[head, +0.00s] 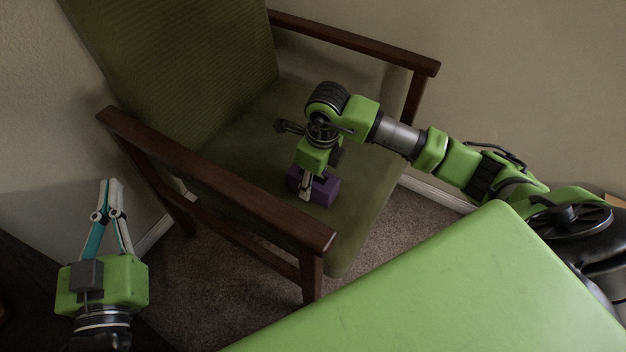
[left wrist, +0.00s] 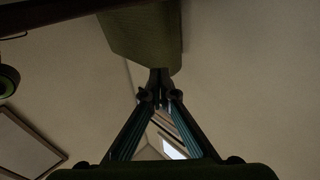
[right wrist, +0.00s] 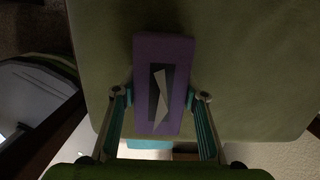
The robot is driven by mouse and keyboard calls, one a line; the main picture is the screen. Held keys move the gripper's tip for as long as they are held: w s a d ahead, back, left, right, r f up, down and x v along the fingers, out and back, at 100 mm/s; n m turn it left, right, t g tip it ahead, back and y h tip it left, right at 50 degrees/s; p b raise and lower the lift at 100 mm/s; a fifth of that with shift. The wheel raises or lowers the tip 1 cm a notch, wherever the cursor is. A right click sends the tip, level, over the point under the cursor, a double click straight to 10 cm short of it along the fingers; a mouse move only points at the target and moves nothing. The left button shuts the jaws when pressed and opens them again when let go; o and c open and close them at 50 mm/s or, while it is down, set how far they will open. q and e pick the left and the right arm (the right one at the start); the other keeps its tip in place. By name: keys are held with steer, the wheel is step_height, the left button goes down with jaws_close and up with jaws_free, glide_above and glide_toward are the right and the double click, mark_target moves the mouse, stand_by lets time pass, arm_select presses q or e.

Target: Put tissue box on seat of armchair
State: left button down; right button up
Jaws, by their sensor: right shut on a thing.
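The purple tissue box (head: 324,190) is over the front part of the green seat (head: 362,178) of the armchair (head: 205,62). My right gripper (head: 306,192) is shut on the tissue box from above. In the right wrist view the tissue box (right wrist: 163,85) sits between both fingers, with its dark opening and a white tissue showing. The seat lies behind it there; I cannot tell whether the box touches it. My left gripper (head: 112,184) is empty at the left, outside the chair, with its fingertips close together. In the left wrist view its fingertips (left wrist: 159,75) meet.
The chair's near wooden armrest (head: 220,180) runs between my two grippers. The far armrest (head: 355,40) lies behind my right arm. The seat around the box is bare. Carpet (head: 205,290) shows below the chair, and walls stand behind it.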

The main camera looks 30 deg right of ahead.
steer(key=o, duration=1.2)
arm_select(q)
steer(key=shift+r, duration=0.25)
steer(key=shift+f, duration=0.1)
arm_select(e)
steer(key=shift+r, duration=0.1)
steer(key=r, duration=0.2)
steer(key=r+p, duration=0.2)
steer(key=r, duration=0.1)
steer(key=shift+s+d+r, duration=0.2)
steer(key=shift+s+r, duration=0.05)
steer(key=shift+r, duration=0.1)
arm_select(q)
steer(key=s+a+f+g+y, duration=0.1)
steer(key=s+f+g, duration=0.3)
steer(key=f, duration=0.4)
steer(key=s+a+f+g+y+p, duration=0.1)
steer(key=s+a+f+g+y, duration=0.1)
steer(key=f+g, duration=0.3)
step_height(320, 180, down, 4)
steer(key=shift+s+a+r+n+p, duration=0.15)
steer(key=shift+s+a+n+p, duration=0.15)
steer(key=shift+s+a, duration=0.45)
arm_select(e)
steer(key=r, duration=0.6)
steer(key=shift+s+d+r, duration=0.1)
steer(key=shift+s+d, duration=0.05)
steer(key=shift+s, duration=0.25)
